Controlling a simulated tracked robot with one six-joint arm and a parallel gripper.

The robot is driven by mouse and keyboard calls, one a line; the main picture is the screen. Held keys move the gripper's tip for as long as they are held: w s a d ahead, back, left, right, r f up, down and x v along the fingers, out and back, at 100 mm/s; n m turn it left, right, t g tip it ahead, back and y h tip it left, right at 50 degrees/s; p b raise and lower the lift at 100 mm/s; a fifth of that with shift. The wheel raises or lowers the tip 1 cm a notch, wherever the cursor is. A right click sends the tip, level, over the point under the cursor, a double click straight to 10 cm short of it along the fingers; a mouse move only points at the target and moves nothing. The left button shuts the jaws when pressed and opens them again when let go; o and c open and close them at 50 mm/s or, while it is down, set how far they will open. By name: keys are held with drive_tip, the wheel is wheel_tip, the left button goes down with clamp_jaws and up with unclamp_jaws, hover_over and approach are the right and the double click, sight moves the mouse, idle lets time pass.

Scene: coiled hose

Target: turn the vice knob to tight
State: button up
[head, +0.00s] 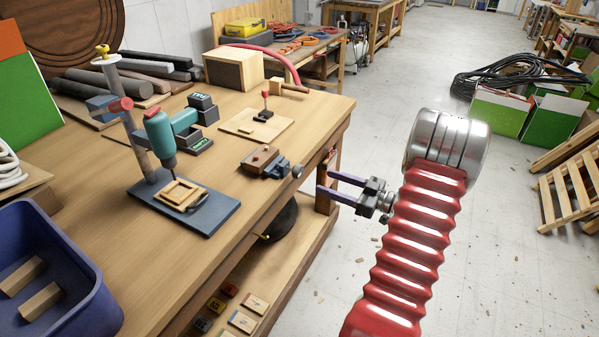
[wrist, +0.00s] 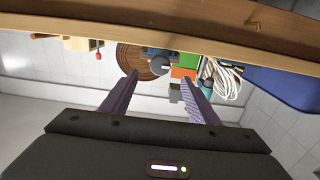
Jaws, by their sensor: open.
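The small vice (head: 262,160) has a dark grey body with a wooden top and sits at the right edge of the workbench. Its round grey knob (head: 297,171) sticks out to the right, toward my gripper. My gripper (head: 325,181) is open and empty, off the bench edge, with its two purple fingers pointing left and a small gap between fingertips and knob. In the wrist view the fingers (wrist: 158,80) are spread apart. A grey round shape shows between them there, but I cannot tell for sure that it is the knob.
The wooden workbench (head: 318,122) bears a teal drill press (head: 160,131), a joystick board (head: 258,122) and a blue bin (head: 75,285). Its edge also crosses the top of the wrist view (wrist: 130,26). A lower shelf holds small boxes. Floor right of the bench is largely open.

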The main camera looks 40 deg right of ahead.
sight(301, 172)
drive_tip(key=x, duration=1.1)
drive_tip(key=shift+w, duration=0.2)
drive_tip(key=shift+c, duration=0.2)
drive_tip(key=c, duration=1)
